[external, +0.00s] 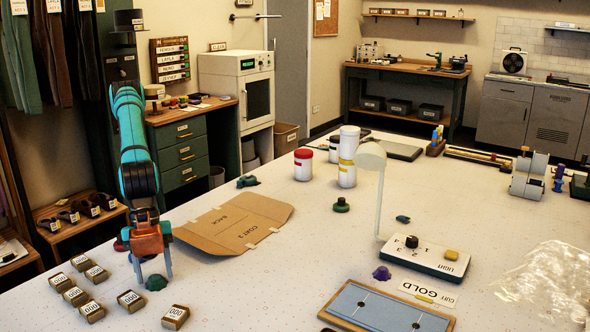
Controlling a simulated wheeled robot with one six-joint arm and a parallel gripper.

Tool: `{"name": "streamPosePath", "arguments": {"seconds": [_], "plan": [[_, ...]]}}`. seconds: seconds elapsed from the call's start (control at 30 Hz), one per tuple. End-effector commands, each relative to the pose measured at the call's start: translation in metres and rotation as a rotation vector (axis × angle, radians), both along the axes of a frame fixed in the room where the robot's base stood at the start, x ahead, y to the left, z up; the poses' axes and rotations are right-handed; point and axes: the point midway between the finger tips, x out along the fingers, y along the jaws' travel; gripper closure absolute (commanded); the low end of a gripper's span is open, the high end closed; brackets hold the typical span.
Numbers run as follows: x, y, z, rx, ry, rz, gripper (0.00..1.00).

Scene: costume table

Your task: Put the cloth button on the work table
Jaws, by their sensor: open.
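My gripper (153,277) points down over the left part of the large pale table (300,240), its two fingers apart. A small green lump (156,283) sits on the table at the fingertips, between or just in front of them; I cannot tell whether they touch it. Other small pieces on the table are a green round one (341,206), a purple one (381,273), a teal one (402,219) and a dark green one (247,182). I cannot tell which piece is the cloth button. A dark red piece (120,244) is partly hidden behind my gripper.
Several small labelled boxes (75,296) stand left and in front of my gripper. A cardboard pattern (240,222) lies to its right. Lidded jars (347,172), a lamp stand (425,257) and a blue tray (385,309) stand further right. The table's front middle is clear.

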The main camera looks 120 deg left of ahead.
Motion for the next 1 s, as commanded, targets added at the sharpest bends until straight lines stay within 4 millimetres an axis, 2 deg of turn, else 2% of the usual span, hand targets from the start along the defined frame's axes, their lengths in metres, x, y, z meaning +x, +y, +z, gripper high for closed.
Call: {"name": "streamPosePath", "arguments": {"seconds": [0.6,0.8,1.0], "plan": [[-0.033,0.022,0.095,-0.001,-0.002,0.0,0.48],[-0.037,0.025,0.108,0.0,0.0,0.0,0.48],[-0.038,0.025,0.11,0.0,0.0,0.0,0.48]]}}
